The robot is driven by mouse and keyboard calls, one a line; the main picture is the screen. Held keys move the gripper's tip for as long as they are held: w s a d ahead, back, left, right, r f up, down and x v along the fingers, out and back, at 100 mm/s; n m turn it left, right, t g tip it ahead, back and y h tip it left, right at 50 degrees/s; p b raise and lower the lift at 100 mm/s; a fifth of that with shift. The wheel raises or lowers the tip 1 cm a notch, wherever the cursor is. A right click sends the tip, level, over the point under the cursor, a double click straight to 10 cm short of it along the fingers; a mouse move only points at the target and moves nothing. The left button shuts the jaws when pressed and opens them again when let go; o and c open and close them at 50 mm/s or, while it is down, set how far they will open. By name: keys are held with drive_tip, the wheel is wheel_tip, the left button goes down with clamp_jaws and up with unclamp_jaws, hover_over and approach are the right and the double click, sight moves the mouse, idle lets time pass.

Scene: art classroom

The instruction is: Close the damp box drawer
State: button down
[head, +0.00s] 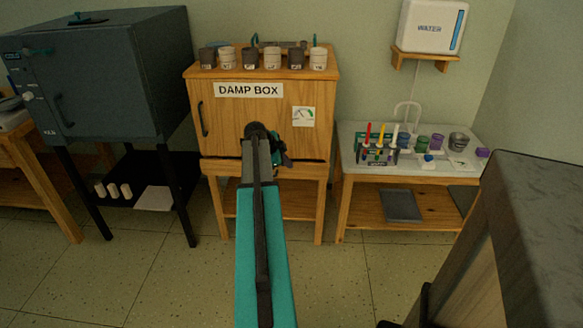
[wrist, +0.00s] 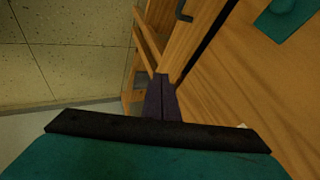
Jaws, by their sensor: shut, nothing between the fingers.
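The wooden damp box (head: 225,118) stands on a wooden stand against the wall in the head view, with a label and a gauge on its front. Its drawer front (head: 219,166) is a low strip under the door, partly hidden by my arm. In the wrist view the drawer front (wrist: 190,48) is a wooden strip with a dark handle (wrist: 184,12), beside a dark gap. I cannot tell how far the drawer stands out. My gripper (wrist: 160,98) is shut and empty, its fingertips close to the wood; contact is unclear. My arm hides the fingertips in the head view.
Several pots (head: 272,58) stand on top of the damp box. A dark kiln (head: 95,85) is at left. A table (head: 350,165) with paints and cups is at right. A grey-topped block (head: 540,200) fills the near right. Tiled floor (head: 165,280) is open in front.

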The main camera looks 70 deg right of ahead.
drive_tip(key=shift+v, duration=1.3)
